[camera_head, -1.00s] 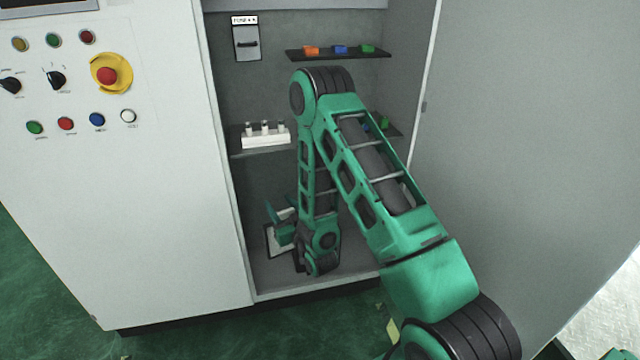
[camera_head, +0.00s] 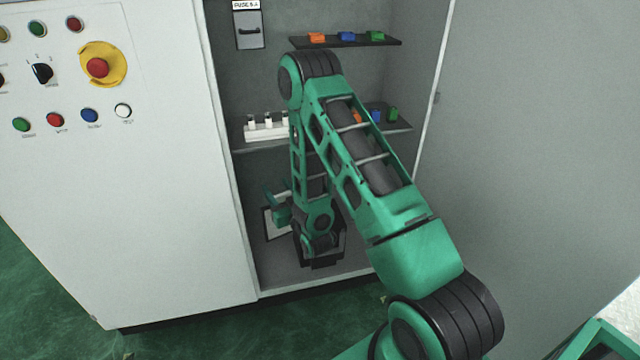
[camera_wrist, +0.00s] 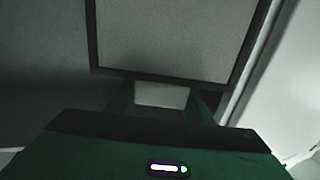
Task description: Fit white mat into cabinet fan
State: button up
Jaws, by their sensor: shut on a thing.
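The white mat (camera_wrist: 175,35) shows in the wrist view as a flat pale panel bordered by a black frame (camera_wrist: 150,76). In the head view, a strip of the pale panel (camera_head: 271,226) and its dark frame (camera_head: 266,239) show low in the cabinet, partly hidden by my arm. My gripper (camera_wrist: 162,98) is shut, with a pale piece (camera_wrist: 160,94) between its fingers just below the frame's edge. My gripper also shows in the head view (camera_head: 277,207), in front of the panel. Whether the mat sits fully inside the frame I cannot tell.
The open cabinet has shelves above my gripper, with a white fuse block (camera_head: 266,128) on the middle shelf (camera_head: 255,146) and coloured parts on the upper shelf (camera_head: 345,42). The cabinet door (camera_head: 540,130) stands at right, the control panel (camera_head: 110,200) at left.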

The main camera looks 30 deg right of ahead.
jog(key=w+d+f+m+h, duration=0.1)
jog(key=d+f, duration=0.3)
jog(key=d, duration=0.6)
jog(key=w+d+f+m+h, duration=0.2)
jog(key=w+d+f+h, duration=0.1)
jog(key=d, duration=0.6)
jog(key=shift+w+d+f+g+h, duration=0.3)
jog(key=shift+w+d+f, duration=0.1)
jog(key=shift+w+f, duration=0.3)
jog(key=shift+s, duration=0.15)
jog(key=shift+f, duration=2.85)
